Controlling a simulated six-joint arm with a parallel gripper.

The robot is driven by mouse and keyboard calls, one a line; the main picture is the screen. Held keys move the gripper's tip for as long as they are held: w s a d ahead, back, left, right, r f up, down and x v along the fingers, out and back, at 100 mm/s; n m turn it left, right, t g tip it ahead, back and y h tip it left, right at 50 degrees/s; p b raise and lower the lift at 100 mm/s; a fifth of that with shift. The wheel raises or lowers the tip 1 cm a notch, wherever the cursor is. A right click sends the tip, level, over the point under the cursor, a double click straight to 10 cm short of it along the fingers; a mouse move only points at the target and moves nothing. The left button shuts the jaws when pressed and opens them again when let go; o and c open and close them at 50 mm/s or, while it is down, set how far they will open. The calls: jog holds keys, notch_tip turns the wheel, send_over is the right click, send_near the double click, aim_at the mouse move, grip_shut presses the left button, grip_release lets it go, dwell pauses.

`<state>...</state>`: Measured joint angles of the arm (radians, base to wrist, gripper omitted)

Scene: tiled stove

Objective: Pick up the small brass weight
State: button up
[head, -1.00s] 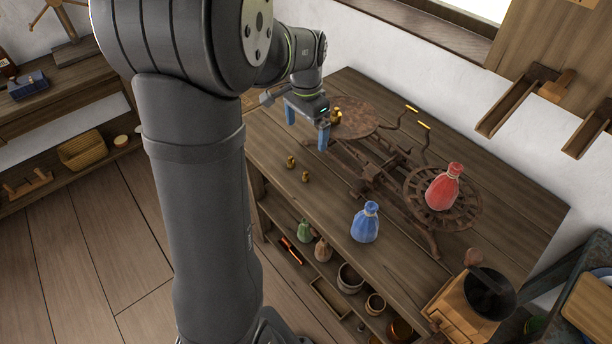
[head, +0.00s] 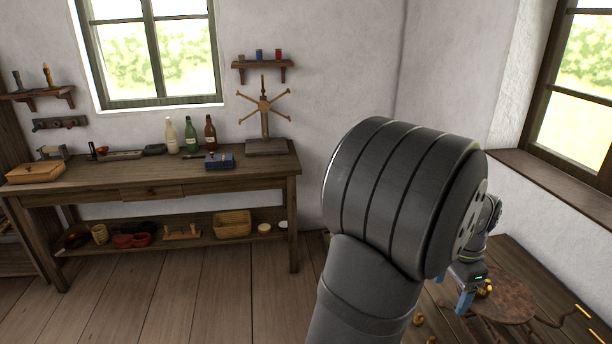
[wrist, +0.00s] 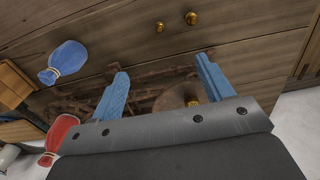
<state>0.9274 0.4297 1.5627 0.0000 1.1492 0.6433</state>
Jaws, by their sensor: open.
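Two brass weights stand apart on the wooden counter. In the wrist view, the left one (wrist: 160,27) looks slightly smaller than the right one (wrist: 191,18). They also show at the bottom of the head view (head: 418,319). More brass (head: 486,288) shows on or by the rusty round pan of the scale (head: 508,301), and a piece (wrist: 192,102) shows beside my right finger in the wrist view. My gripper (wrist: 162,66) is open with blue fingers, nothing between them, over the scale and apart from the two counter weights. My arm hides part of the counter.
A blue sack (wrist: 67,60) lies left of the weights in the wrist view, and a red sack (wrist: 62,131) is at lower left. In the head view, a side bench (head: 110,180) with bottles stands along the left wall, with open floor before it.

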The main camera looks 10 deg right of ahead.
aim_at(433, 338)
jog(key=c, duration=0.6)
notch_tip(433, 338, down, 18)
jog(key=n, duration=0.3)
jog(key=shift+f+n, duration=0.15)
jog(key=shift+n, duration=0.15)
